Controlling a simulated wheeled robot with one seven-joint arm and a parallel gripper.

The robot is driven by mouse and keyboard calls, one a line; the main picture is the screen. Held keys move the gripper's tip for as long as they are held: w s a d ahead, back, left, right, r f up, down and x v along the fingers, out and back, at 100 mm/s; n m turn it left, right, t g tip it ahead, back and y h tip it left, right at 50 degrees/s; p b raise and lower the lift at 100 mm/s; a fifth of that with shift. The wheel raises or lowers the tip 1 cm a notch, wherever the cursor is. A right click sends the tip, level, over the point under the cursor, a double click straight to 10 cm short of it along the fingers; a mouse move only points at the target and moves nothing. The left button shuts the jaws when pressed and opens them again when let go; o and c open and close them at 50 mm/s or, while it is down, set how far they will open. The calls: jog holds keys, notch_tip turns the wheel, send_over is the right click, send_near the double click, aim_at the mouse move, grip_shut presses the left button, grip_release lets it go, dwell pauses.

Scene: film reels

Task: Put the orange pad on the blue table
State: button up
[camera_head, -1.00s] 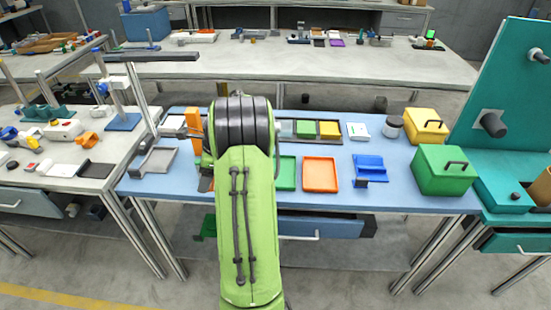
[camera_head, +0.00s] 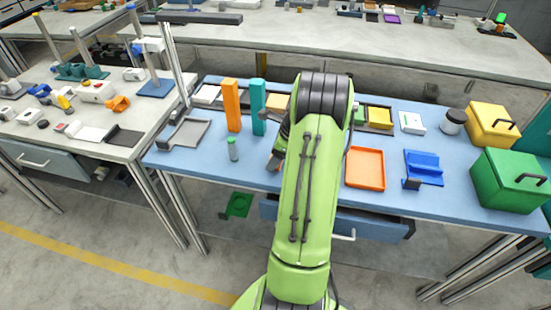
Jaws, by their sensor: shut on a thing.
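The blue table (camera_head: 315,192) spans the middle of the view. My gripper (camera_head: 273,162) is low over its front part, left of my green arm, and mostly hidden by it. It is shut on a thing. An orange tray (camera_head: 365,168) lies flat on the table right of my arm. An orange post (camera_head: 231,105) stands upright on the table at the left.
A teal post (camera_head: 258,106) and a small grey-green bottle (camera_head: 233,149) stand left of my gripper. A grey tray (camera_head: 188,133) lies at the left. A blue holder (camera_head: 423,168), green box (camera_head: 508,181) and yellow box (camera_head: 490,126) are at the right. A drawer (camera_head: 370,223) is below.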

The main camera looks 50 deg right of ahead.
jog(key=o, duration=1.2)
jog(key=p+v, duration=0.5)
jog(key=v, duration=0.7)
jog(key=w+a+r+n, duration=0.5)
jog(key=a+r+n, duration=0.2)
jog(key=a, duration=0.3)
jog(key=a+r+n+h, duration=0.1)
jog(key=a+r+n, duration=0.25)
jog(key=a, duration=0.35)
jog(key=a+r+n+h, duration=0.1)
jog(key=a+r+n, duration=0.1)
jog(key=a+n, duration=0.4)
jog(key=s+a+n, duration=0.6)
jog(key=n, duration=0.1)
jog(key=s+a+n+t, duration=0.1)
jog(key=s+a+n, duration=0.6)
jog(key=n, duration=0.1)
jog(key=shift+s+a+r+t+b, duration=0.15)
jog(key=shift+a+t+b, duration=0.15)
